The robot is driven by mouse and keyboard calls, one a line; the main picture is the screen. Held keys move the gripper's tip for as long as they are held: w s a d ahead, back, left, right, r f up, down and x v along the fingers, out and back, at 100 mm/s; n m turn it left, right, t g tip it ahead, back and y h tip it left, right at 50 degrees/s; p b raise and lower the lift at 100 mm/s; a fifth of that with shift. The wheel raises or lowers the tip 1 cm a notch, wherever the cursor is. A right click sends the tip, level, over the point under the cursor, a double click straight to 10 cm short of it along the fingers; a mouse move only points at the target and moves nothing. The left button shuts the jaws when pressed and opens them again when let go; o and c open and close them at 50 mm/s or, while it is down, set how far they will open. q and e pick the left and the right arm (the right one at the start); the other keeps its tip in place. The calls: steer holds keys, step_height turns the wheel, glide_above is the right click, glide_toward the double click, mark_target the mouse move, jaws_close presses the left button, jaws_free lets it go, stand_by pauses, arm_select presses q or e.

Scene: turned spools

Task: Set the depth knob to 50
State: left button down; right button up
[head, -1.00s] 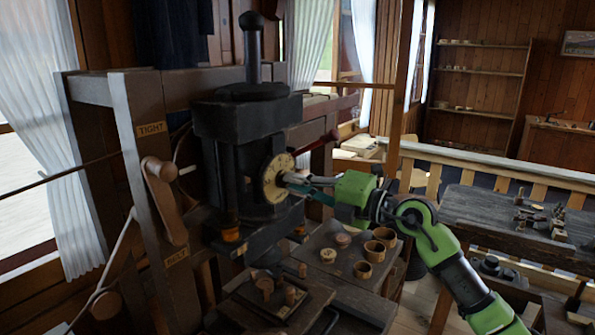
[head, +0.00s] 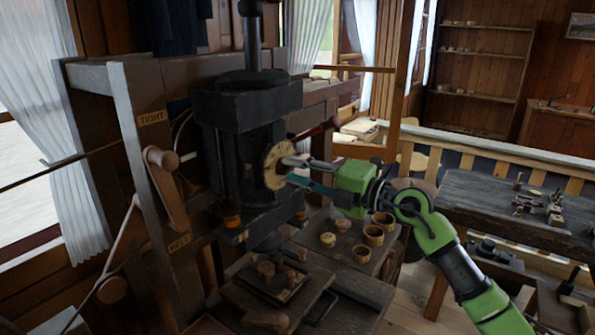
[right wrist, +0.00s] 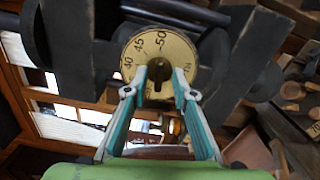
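The depth dial (head: 276,166) is a round, pale yellow plate on the front of the dark machine. In the right wrist view the dial (right wrist: 178,48) shows 40, 45 and 50, with 50 near the top. A dark knob (right wrist: 158,70) sticks out of its middle. My right gripper (head: 287,170) reaches it from the right. In the right wrist view its fingertips (right wrist: 160,78) stand on either side of the knob, with gaps visible, so it looks open. The fingers hide the dial's lower part. My left gripper is not in view.
A red-ended lever (head: 325,127) sticks out just above my right gripper. Small wooden cups (head: 373,236) stand on a bench below my forearm. A railing (head: 490,153) runs behind at right.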

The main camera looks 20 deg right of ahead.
steer(key=shift+d, duration=0.1)
steer(key=v, duration=1.2)
stand_by(0.4)
